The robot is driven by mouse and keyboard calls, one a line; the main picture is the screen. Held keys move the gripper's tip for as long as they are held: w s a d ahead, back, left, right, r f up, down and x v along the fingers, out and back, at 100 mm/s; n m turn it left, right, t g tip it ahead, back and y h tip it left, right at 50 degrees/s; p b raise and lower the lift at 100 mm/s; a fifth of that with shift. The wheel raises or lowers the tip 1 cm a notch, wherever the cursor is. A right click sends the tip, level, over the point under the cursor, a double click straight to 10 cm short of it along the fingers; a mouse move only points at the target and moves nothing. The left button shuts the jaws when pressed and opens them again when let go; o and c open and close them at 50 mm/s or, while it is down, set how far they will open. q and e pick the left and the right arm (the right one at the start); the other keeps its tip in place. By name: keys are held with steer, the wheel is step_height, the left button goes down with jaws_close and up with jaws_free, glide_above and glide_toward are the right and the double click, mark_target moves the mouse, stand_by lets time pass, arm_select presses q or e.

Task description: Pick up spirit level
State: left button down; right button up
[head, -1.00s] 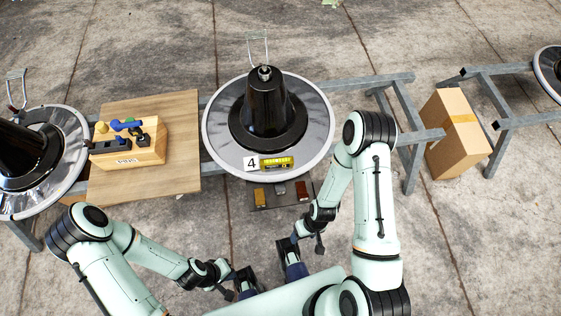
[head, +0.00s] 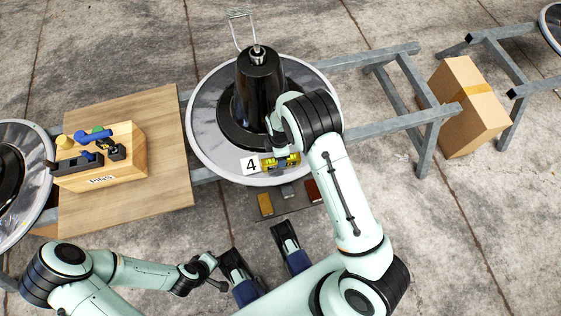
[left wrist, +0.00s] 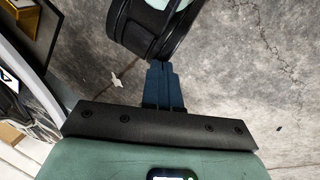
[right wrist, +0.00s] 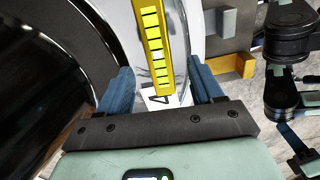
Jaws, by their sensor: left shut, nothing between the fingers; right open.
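My right gripper (right wrist: 162,75) is open and empty, one blue finger on each side of the level's line. I cannot tell its height above the rim. In the head view my right arm partly hides this gripper. My left gripper (left wrist: 160,72) is shut and empty, away from the level.
A black column (head: 255,85) rises behind the level. A dark panel with small blocks (head: 287,203) sits in front of the rim. A wooden box of tools (head: 125,165) stands on a board at left. A cardboard box (head: 462,110) is at right.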

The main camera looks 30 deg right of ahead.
mark_target(269, 163)
step_height(269, 163, down, 6)
steer(key=shift+d+f+b, duration=0.1)
steer(key=shift+d+b, duration=0.05)
steer(key=shift+b, duration=0.7)
arm_select(q)
steer(key=w, duration=0.1)
steer(key=w+a+f, duration=0.1)
steer(key=w+f, duration=0.1)
steer(key=shift+a+t, duration=0.25)
steer(key=shift+t, duration=0.15)
arm_select(e)
steer(key=shift+w, duration=0.1)
jaws_close()
